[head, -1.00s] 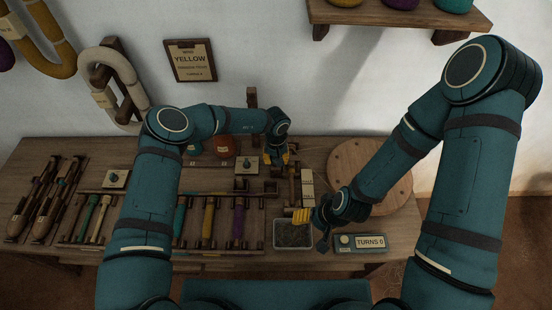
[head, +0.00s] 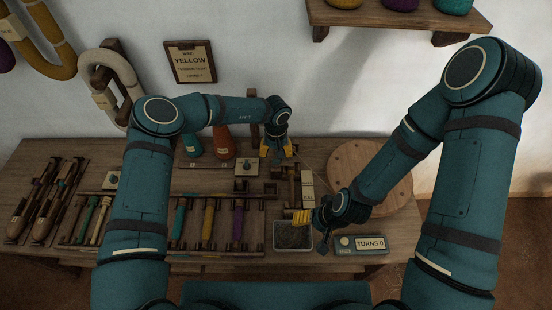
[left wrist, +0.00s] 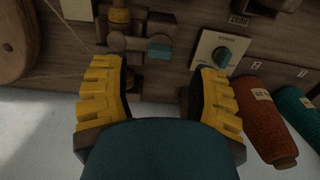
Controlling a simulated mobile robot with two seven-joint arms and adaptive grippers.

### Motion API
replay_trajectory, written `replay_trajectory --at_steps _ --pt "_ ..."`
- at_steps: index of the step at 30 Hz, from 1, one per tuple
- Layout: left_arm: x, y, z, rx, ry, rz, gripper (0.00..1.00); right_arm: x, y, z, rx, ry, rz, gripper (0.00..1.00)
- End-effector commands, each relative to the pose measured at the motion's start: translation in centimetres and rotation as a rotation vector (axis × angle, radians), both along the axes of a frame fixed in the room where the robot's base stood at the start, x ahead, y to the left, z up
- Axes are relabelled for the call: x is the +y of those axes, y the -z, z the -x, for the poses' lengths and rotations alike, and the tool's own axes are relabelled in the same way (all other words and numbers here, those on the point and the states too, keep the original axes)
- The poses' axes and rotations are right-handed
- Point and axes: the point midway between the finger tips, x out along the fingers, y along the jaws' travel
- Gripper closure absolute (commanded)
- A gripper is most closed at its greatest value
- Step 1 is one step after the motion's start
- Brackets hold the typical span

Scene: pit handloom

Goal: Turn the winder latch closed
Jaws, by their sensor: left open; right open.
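The winder (head: 292,184) stands on the bench; in the left wrist view it shows at the top as a wooden frame with a yellow bobbin (left wrist: 119,15). A small teal-tipped lever, apparently the latch (left wrist: 159,50), sticks out sideways from the frame. My left gripper (head: 276,150) is open and empty above the back of the bench, behind the winder. In the left wrist view its yellow fingers (left wrist: 160,88) are spread, with the lever beyond them, apart from both. My right gripper (head: 312,217) is open beside the grey tray, its fingers partly hidden.
A dial plate (left wrist: 222,50) is close to the lever. An orange cone (head: 222,143) and a teal cone (head: 193,146) stand at the back. The grey tray (head: 277,248), counter box (head: 361,244) and round wooden disc (head: 398,170) are near my right arm.

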Motion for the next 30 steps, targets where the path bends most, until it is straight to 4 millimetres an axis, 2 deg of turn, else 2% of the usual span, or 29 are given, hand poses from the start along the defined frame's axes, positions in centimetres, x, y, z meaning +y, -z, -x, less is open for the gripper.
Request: replay_trajectory --at_steps 1,6,12,30 --pt "0.0 -1.3 -0.1 -0.004 0.001 0.001 0.4 0.0 0.0 0.0 0.0 0.0 0.0 0.3" --pt "0.0 -4.4 0.0 -0.002 0.002 0.0 0.4 0.0 0.0 0.0 0.0 0.0 0.0 0.3" --pt "0.0 -6.6 0.0 -0.001 0.001 0.0 0.4 0.0 0.0 0.0 0.0 0.0 0.0 0.3" --pt "0.0 -7.0 0.0 0.0 0.001 0.0 0.4 0.0 0.0 0.0 0.0 0.0 0.0 0.3"
